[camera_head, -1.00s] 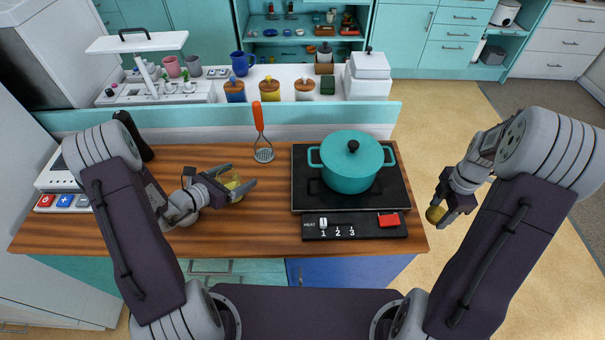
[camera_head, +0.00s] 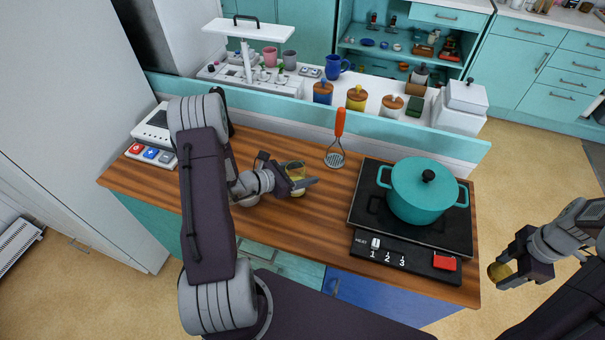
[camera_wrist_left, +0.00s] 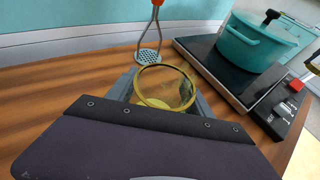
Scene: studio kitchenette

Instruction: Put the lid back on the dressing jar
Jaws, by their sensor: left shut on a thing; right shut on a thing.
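The dressing jar (camera_head: 296,172) is a clear glass jar with yellow contents, standing on the wooden counter. My left gripper (camera_head: 302,184) is shut around it. In the left wrist view the jar (camera_wrist_left: 165,88) shows its open round mouth, with no lid on it. My right gripper (camera_head: 506,266) is shut on a small round yellow-gold lid (camera_head: 499,272) and holds it out past the counter's right end, over the floor. Much of the jar's lower part is hidden by the left gripper.
A teal pot (camera_head: 418,192) stands on the black hob (camera_head: 366,208), between the jar and my right gripper. A keypad device (camera_head: 152,138) is at the left. Counter space (camera_head: 290,222) in front of the jar is bare.

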